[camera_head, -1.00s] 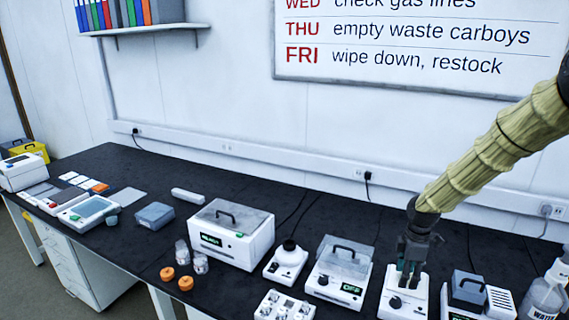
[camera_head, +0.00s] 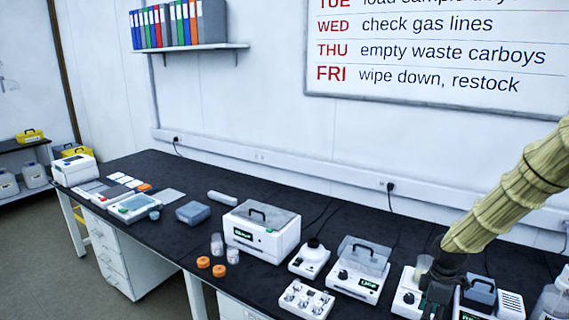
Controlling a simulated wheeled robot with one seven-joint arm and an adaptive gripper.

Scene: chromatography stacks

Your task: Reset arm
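My arm, in a ribbed pale yellow sleeve (camera_head: 510,190), comes in from the right edge. My dark gripper (camera_head: 434,308) hangs at its end, pointing down, low at the right of the view. It overlaps the right side of a small white device with a black knob (camera_head: 409,297). A translucent vessel (camera_head: 423,264) shows at that device, just left of the gripper. I see nothing clearly held, but the fingertips are dark and small, and their opening cannot be made out.
The black bench (camera_head: 180,245) carries a lidded white machine (camera_head: 262,232), a white tray of vials (camera_head: 306,300), a lidded device (camera_head: 359,270) and two orange caps (camera_head: 211,266). A grey block (camera_head: 482,292) stands right of my gripper, and a bottle (camera_head: 553,300) at the edge.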

